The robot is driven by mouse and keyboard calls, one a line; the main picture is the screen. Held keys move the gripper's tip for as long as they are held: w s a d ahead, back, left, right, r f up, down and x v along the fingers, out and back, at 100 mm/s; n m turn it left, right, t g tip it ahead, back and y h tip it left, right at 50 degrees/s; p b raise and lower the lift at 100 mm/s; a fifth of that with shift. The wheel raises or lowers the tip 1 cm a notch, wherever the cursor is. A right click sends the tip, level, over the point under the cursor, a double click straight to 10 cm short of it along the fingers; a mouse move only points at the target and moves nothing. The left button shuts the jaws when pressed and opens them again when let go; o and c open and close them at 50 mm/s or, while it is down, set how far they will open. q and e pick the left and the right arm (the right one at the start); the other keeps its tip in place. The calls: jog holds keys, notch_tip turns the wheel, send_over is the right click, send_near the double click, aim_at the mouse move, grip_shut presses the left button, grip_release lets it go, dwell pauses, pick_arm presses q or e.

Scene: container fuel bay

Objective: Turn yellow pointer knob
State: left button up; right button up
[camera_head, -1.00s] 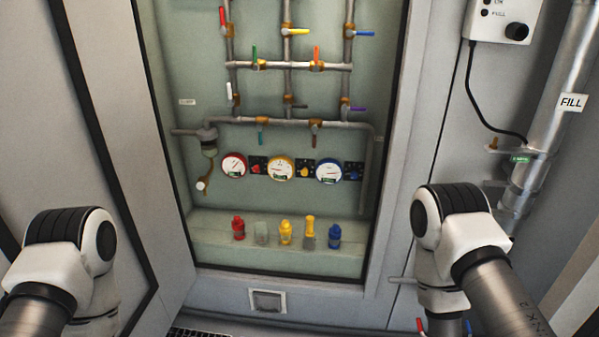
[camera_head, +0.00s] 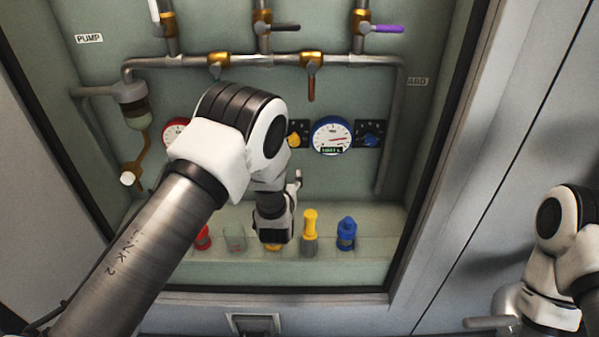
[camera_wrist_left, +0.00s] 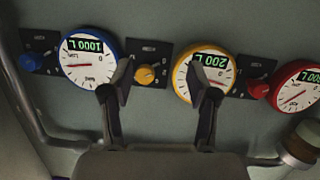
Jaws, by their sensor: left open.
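The yellow pointer knob (camera_head: 295,139) sits on a black plate on the green back panel. In the head view my left arm partly hides it. In the left wrist view, which is upside down, the yellow knob (camera_wrist_left: 147,74) shows between the blue-rimmed gauge (camera_wrist_left: 88,58) and the yellow-rimmed gauge (camera_wrist_left: 203,73). My left gripper (camera_wrist_left: 160,87) is open and empty, its two fingers on either side of the knob in the picture, apparently short of the panel. The head view shows only part of that gripper (camera_head: 297,180). My right gripper is out of view.
A blue knob (camera_head: 371,139) and a red knob (camera_wrist_left: 259,90) flank the gauges. Pipes with valve levers run above. A ledge below holds a red (camera_head: 202,238), a yellow (camera_head: 309,228) and a blue fitting (camera_head: 346,233). The cabinet frame edges the opening.

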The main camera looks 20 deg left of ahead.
aim_at(294, 143)
pick_arm(q)
jog(key=w+r, duration=0.1)
jog(key=w, duration=0.2)
jog(key=w+r+t, duration=0.1)
jog(key=w+r, duration=0.1)
jog(key=w, duration=0.2)
jog(key=w+r+n+t+b, duration=0.1)
jog(key=w, duration=0.3)
jog(key=shift+a+r+y, duration=0.15)
jog(key=shift+a+y, duration=0.2)
jog(key=shift+y, duration=0.05)
jog(key=shift+c, duration=0.4)
grip_shut()
